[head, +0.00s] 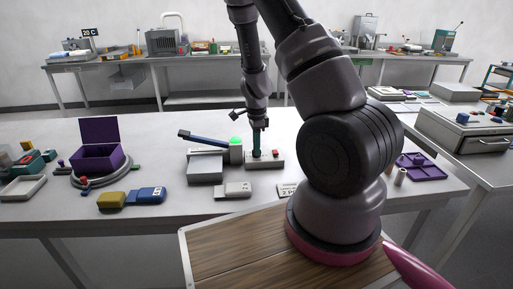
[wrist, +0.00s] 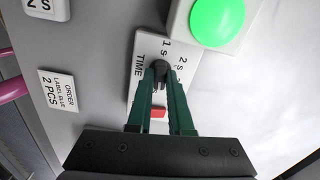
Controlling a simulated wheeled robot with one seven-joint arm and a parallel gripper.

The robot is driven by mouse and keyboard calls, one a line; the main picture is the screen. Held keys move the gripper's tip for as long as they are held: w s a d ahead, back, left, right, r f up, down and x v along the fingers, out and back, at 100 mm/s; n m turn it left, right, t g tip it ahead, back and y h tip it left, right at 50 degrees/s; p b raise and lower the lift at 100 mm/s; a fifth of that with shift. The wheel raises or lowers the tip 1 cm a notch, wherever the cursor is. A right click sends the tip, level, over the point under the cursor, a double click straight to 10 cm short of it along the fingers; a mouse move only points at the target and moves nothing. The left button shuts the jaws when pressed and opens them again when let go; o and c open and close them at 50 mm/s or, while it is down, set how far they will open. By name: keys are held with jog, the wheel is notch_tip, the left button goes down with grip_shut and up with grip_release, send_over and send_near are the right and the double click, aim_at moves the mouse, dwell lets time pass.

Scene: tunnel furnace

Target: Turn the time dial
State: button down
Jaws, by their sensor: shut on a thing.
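The time dial (wrist: 160,68) is a small dark knob on a white panel marked "TIME", "1 s" and "2 s" (wrist: 147,48). My gripper (wrist: 160,78) has its green fingers closed around the knob in the wrist view, and the fingertips hide part of it, so its exact setting is hard to tell. In the head view my gripper (head: 256,152) points down onto the white dial box (head: 267,163). A red part (wrist: 158,113) of the box shows between the fingers.
A large green button (wrist: 217,20) sits beside the dial panel. A purple open box (head: 98,158) and a blue block (head: 146,195) are to the left.

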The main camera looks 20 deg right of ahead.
jog(key=shift+w+m, duration=0.1)
jog(key=shift+m, duration=0.5)
jog(key=c, duration=0.8)
grip_release()
notch_tip(320, 180, up, 11)
jog(key=shift+f, duration=0.1)
